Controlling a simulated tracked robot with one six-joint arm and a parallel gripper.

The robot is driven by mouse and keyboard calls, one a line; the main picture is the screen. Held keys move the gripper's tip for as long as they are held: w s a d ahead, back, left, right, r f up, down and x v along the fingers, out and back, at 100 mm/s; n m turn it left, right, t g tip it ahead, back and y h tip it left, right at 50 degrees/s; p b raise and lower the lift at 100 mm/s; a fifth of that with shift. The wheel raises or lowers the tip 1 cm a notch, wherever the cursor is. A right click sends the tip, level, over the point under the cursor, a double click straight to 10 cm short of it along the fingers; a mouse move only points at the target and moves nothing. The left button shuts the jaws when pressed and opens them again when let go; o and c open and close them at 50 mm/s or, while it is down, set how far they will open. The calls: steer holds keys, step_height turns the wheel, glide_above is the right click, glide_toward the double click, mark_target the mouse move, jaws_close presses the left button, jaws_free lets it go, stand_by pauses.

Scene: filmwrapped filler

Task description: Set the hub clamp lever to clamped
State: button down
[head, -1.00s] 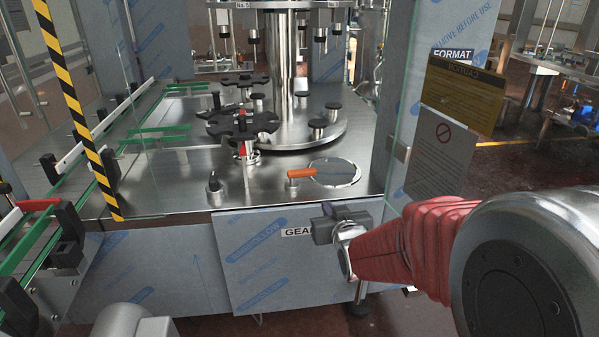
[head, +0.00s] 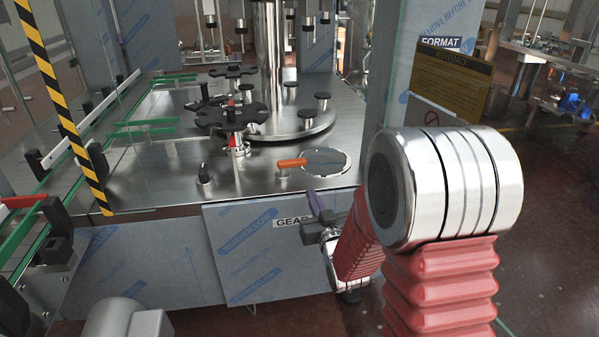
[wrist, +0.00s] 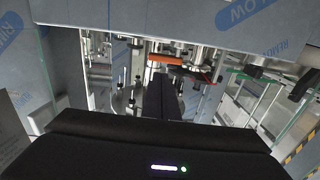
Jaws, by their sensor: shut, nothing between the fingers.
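My gripper (head: 317,203) is shut and empty at the front edge of the steel deck, fingers up, beside the GEAR label. In the wrist view its dark fingers (wrist: 162,95) are closed together in the middle. A lever with an orange handle (head: 290,163) lies on the deck by a round plate, up and left of the gripper; it also shows in the wrist view (wrist: 165,60), beyond the fingers. A small red part (head: 237,140) sits at the hub under the black star wheel (head: 231,117). I cannot tell for sure which is the hub clamp lever.
A black knob (head: 204,172) stands on the deck left of the orange handle. A striped post (head: 70,110) and green guide rails (head: 147,133) are at the left. A blue-filmed column (head: 395,100) and a yellow caution sign (head: 450,80) stand at the right.

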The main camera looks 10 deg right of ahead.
mark_target(299, 165)
steer(key=w, duration=0.9)
steer(key=w+a, duration=0.1)
steer(key=w, duration=0.4)
steer(key=shift+d, duration=0.35)
steer(key=shift+w+y, duration=0.1)
steer(key=shift+y, duration=0.2)
